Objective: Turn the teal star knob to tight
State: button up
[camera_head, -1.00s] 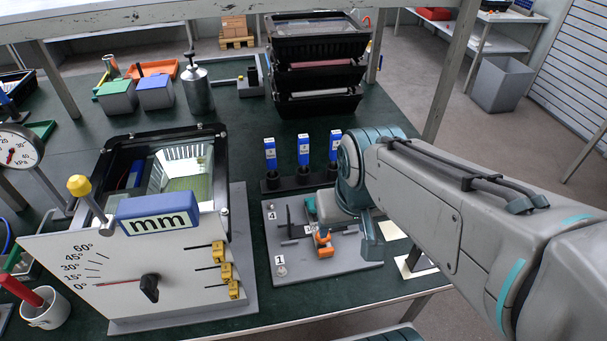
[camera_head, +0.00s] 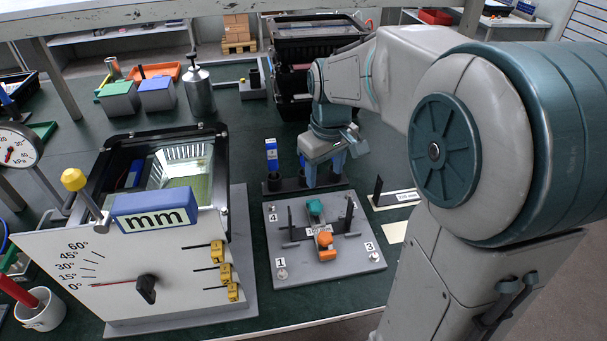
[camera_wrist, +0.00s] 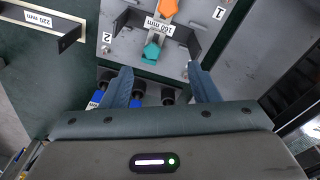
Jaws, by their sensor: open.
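The teal star knob (camera_head: 315,207) stands on a grey fixture plate (camera_head: 350,258), behind an orange knob (camera_head: 324,239). In the wrist view the teal knob (camera_wrist: 151,52) lies beyond my fingertips, between their lines. My gripper (camera_head: 324,180) is open and empty, pointing down behind the plate, over the row of blue-labelled tools. It is apart from the teal knob. In the wrist view my gripper's fingers (camera_wrist: 160,70) are spread, with dark sockets below them. I cannot tell how tight the knob is.
Upright dark posts (camera_head: 348,214) stand on the plate near the knobs. A blue-labelled tool (camera_head: 271,155) stands in the black rack behind it. A floodlight housing (camera_head: 224,160) with an angle dial board (camera_head: 110,262) is at left. Black trays (camera_head: 290,45) are stacked behind.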

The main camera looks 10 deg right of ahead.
aim_at(315, 205)
jog(key=w+f+n, duration=0.2)
jog(key=w+f, duration=0.2)
jog(key=w, duration=0.3)
jog(key=shift+g, duration=0.4)
notch_tip(315, 205, down, 13)
jog(key=shift+a+f+b, duration=0.1)
jog(key=shift+b, duration=0.4)
jog(key=c, duration=1)
